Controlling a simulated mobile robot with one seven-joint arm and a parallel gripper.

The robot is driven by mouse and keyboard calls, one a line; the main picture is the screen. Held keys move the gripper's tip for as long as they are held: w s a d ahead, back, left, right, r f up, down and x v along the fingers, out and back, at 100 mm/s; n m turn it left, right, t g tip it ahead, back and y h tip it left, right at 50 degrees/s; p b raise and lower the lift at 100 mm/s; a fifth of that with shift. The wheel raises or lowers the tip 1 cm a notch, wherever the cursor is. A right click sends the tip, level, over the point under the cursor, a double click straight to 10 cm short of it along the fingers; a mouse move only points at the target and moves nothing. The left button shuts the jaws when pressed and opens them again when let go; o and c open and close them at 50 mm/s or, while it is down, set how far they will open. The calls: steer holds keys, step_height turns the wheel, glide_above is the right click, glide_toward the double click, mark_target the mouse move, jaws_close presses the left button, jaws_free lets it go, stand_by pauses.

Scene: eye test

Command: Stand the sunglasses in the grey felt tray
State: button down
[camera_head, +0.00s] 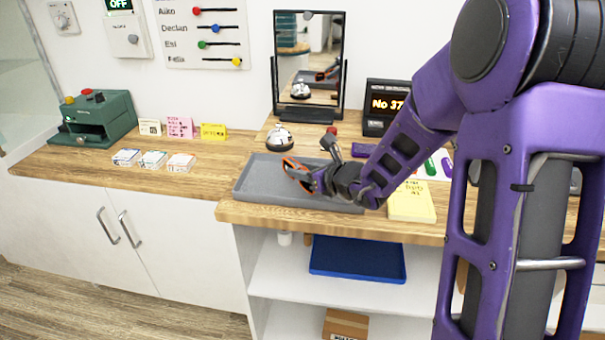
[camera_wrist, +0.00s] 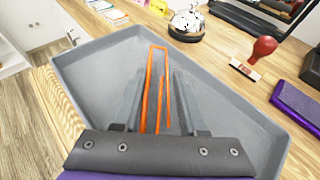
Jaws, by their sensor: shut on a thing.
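The orange-framed sunglasses (camera_head: 296,173) are held by my gripper (camera_head: 312,179) at the grey felt tray (camera_head: 258,178). In the wrist view the sunglasses (camera_wrist: 161,88) are seen nearly edge-on as thin orange bars between the two grey fingers (camera_wrist: 157,98). The fingers are shut on them. The tray (camera_wrist: 95,72) lies below and around them in that view, and nothing else shows in its visible part. I cannot tell whether the sunglasses touch the tray floor. My gripper and arm hide the tray's right part in the head view.
A bell (camera_head: 279,138) stands behind the tray, with a mirror (camera_head: 308,65) beyond it. A red-handled stamp (camera_wrist: 260,55) and a purple object (camera_wrist: 297,105) lie to the tray's right. A yellow pad (camera_head: 412,203) is at the front right. A blue tray (camera_head: 357,258) sits on the shelf below.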

steer(key=shift+f, duration=0.1)
steer(key=shift+f, duration=0.1)
steer(key=shift+c, duration=2.2)
jaws_free()
steer(key=shift+r, duration=0.25)
steer(key=p+v, duration=0.2)
steer(key=v, duration=1)
steer(key=shift+f, duration=0.15)
